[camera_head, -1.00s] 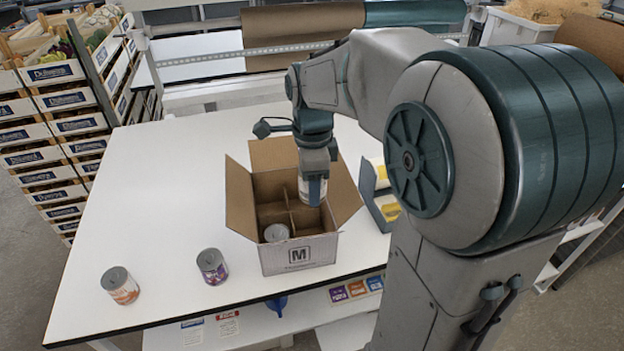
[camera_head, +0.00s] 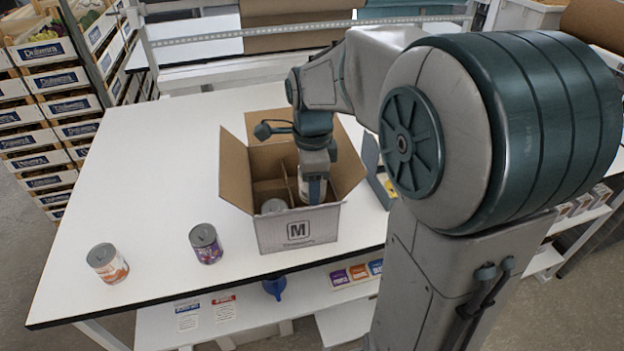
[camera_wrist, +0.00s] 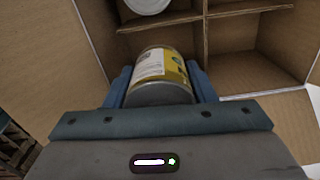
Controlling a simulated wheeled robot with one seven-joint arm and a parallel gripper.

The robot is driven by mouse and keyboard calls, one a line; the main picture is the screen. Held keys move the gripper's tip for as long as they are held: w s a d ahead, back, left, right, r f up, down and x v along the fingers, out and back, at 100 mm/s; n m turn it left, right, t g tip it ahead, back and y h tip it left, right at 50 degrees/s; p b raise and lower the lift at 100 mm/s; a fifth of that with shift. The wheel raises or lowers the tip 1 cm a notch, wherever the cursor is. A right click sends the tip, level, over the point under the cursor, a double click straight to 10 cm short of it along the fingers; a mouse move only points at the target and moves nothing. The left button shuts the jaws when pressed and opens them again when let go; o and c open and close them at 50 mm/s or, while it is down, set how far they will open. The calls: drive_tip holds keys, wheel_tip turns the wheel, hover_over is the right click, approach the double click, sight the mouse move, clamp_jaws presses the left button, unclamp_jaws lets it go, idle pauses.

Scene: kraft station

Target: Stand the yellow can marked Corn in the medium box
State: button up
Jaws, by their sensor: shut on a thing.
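The medium box (camera_head: 268,234), an open cardboard box marked M with dividers inside, stands on the white table. My gripper (camera_head: 314,190) reaches down into its front right part. It is shut on a can with a yellow and white label (camera_wrist: 163,72), held between the blue fingers in the wrist view. The Corn marking cannot be read. In the head view the can is mostly hidden by the gripper and the box.
An orange-labelled can (camera_head: 107,264) and a purple-labelled can (camera_head: 206,244) stand on the table left of the box. A grey bin (camera_head: 376,172) is close to the box's right. The box flaps are spread outward.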

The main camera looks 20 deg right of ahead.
drive_tip(key=shift+f+b, duration=1.85)
drive_tip(key=shift+f, duration=0.95)
drive_tip(key=o, duration=1.2)
drive_tip(key=shift+c, duration=0.2)
wheel_tip(320, 180, up, 16)
drive_tip(key=p, duration=1.2)
